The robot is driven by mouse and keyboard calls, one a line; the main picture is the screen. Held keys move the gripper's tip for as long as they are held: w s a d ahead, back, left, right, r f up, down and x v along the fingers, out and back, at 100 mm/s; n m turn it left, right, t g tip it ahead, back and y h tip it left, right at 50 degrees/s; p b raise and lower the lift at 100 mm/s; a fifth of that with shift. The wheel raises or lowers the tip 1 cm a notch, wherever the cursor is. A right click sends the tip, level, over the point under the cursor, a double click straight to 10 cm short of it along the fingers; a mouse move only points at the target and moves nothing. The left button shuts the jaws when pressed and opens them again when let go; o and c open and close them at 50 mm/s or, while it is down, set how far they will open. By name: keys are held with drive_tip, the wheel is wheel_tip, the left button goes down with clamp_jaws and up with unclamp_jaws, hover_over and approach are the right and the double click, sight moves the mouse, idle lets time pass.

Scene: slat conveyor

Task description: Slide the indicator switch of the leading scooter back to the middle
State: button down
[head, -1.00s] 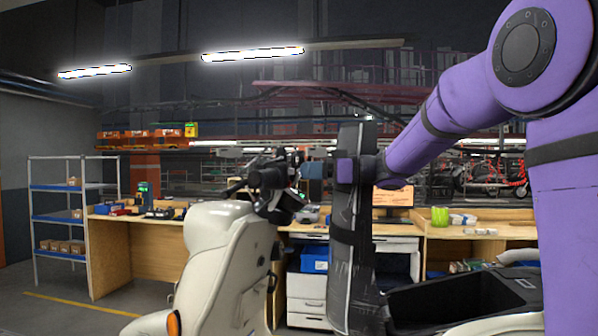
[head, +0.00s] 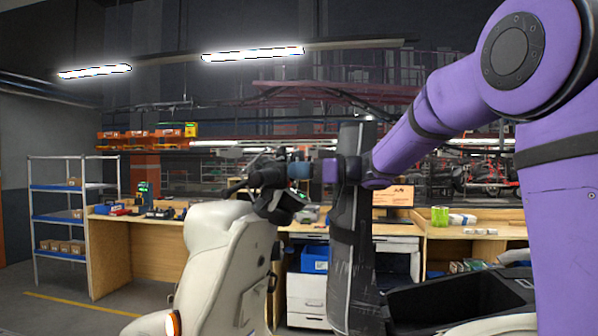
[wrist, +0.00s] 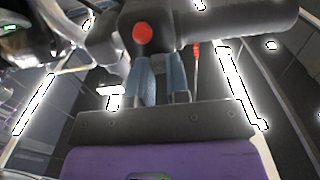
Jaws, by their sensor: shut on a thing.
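The leading scooter (head: 222,262) is cream white and stands left of centre in the head view. Its dark handlebar (head: 262,178) is at the top. An orange indicator lamp (head: 172,324) at its lower left is lit. My gripper (head: 292,170) is at the handlebar, coming from the right. In the wrist view my gripper's blue-grey fingers (wrist: 160,78) reach the dark switch housing (wrist: 128,22), just below a red button (wrist: 143,33). The fingers are shut on a small part there, which appears to be the indicator switch; the fingers hide it.
Wooden workbenches (head: 465,232) with boxes and tools run behind. A blue-shelved rack (head: 60,216) stands at far left. Floor at the lower left is clear.

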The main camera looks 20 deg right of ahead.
drive_tip(key=shift+w+d, duration=0.25)
drive_tip(key=shift+w, duration=0.1)
drive_tip(key=c, duration=1.1)
unclamp_jaws()
drive_tip(key=v, duration=1)
drive_tip(key=shift+s+d, duration=0.2)
drive_tip(key=shift+d, duration=0.15)
